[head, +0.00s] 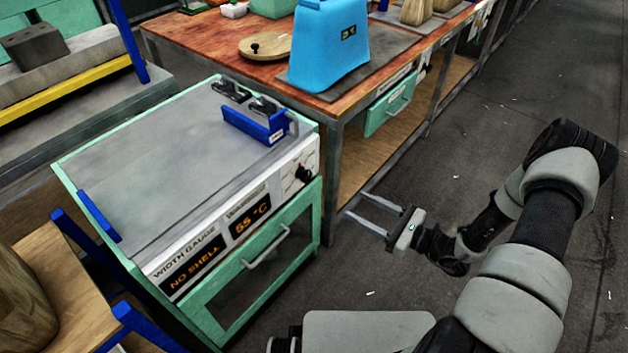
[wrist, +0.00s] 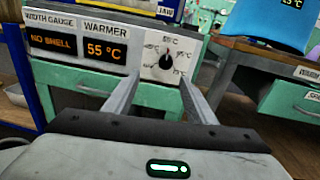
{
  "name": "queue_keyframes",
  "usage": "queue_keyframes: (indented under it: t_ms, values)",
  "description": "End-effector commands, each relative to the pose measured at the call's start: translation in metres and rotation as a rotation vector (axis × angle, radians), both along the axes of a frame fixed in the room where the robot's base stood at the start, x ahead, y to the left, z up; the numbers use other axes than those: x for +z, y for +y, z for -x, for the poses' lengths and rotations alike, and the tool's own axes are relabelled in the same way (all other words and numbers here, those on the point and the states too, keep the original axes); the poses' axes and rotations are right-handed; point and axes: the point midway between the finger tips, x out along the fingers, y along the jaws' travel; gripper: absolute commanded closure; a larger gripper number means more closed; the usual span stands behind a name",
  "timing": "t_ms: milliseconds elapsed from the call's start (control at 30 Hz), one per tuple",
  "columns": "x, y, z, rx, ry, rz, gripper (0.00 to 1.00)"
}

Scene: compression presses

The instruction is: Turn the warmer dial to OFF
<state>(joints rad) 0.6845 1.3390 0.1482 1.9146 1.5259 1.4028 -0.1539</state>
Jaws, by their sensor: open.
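The warmer dial is a black knob (head: 303,174) on a white plate at the right end of the green cabinet's front panel. In the wrist view the dial (wrist: 166,61) shows between my fingers, farther off, with temperature marks around it. Its pointer direction is hard to read. The warmer display (head: 250,216) reads 55 °C and also shows in the wrist view (wrist: 106,51). My gripper (head: 374,214) is open and empty, in front of the cabinet and to the right of the dial in the head view, apart from it.
The width gauge display (head: 193,266) reads NO SHELL. A drawer handle (head: 266,248) sticks out below the panel. A blue clamp (head: 254,124) sits on the cabinet top. A wooden workbench (head: 205,40) with a blue container (head: 328,45) stands behind. The floor at right is open.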

Motion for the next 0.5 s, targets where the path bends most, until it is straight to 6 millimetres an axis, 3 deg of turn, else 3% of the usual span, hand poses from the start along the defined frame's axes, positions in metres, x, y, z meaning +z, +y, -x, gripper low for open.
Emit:
queue_keyframes:
  t_ms: [100, 233, 500]
  values:
    - [-0.017, -0.005, -0.001, -0.065, 0.027, -0.04, 0.49]
    - [-0.02, -0.001, -0.006, -0.079, 0.032, -0.048, 0.49]
    - [-0.02, 0.039, -0.035, -0.072, 0.03, -0.046, 0.49]
